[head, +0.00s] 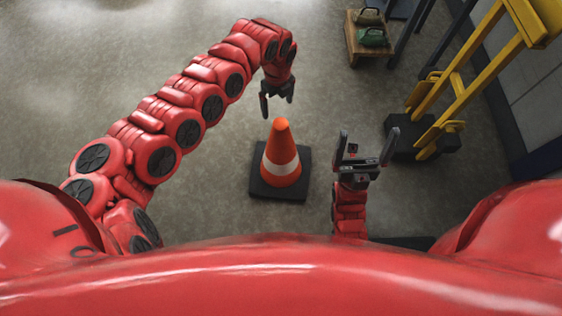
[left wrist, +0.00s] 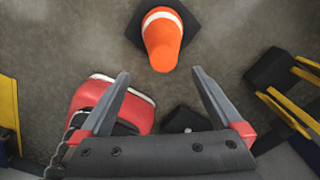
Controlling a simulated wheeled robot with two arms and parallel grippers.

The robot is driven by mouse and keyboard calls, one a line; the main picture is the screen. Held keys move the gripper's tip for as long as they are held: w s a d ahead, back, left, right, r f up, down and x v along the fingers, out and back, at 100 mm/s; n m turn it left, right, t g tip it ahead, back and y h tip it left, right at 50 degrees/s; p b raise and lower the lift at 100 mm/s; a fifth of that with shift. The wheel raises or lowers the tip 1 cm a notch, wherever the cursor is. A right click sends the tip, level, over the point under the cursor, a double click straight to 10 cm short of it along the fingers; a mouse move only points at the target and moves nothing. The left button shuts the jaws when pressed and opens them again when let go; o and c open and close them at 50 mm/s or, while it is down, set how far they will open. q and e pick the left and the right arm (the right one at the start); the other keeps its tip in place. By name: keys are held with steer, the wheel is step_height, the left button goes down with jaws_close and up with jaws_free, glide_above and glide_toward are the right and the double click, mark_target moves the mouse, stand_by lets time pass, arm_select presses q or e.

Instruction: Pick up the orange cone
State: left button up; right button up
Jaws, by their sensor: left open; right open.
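The orange cone (head: 281,150) has a white band and a dark square base (head: 262,188). It stands upright on the floor in the middle of the head view. My left gripper (head: 277,103) is open and empty, just beyond the cone's tip and apart from it. In the left wrist view the cone (left wrist: 161,42) shows at the top centre, beyond the open fingers of my left gripper (left wrist: 160,75). My right gripper (head: 366,145) is open and empty, to the right of the cone, with its fingers pointing away from my body.
A yellow frame (head: 465,75) on dark feet stands at the right, near the wall. A wooden stand (head: 352,50) with green bags (head: 372,37) is at the back right. The grey floor around the cone and to its left is clear.

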mark_target(279, 122)
arm_select(q)
step_height(279, 122, down, 9)
steer(key=shift+d+f+b, duration=0.15)
steer(key=shift+b, duration=0.95)
steer(key=f, duration=0.1)
steer(key=f+b, duration=0.1)
steer(key=f, duration=0.1)
steer(key=f+b, duration=0.1)
steer(key=f, duration=0.1)
steer(key=shift+s+d+f, duration=0.1)
steer(key=shift+s+d, duration=0.1)
steer(key=shift+d, duration=0.1)
jaws_close()
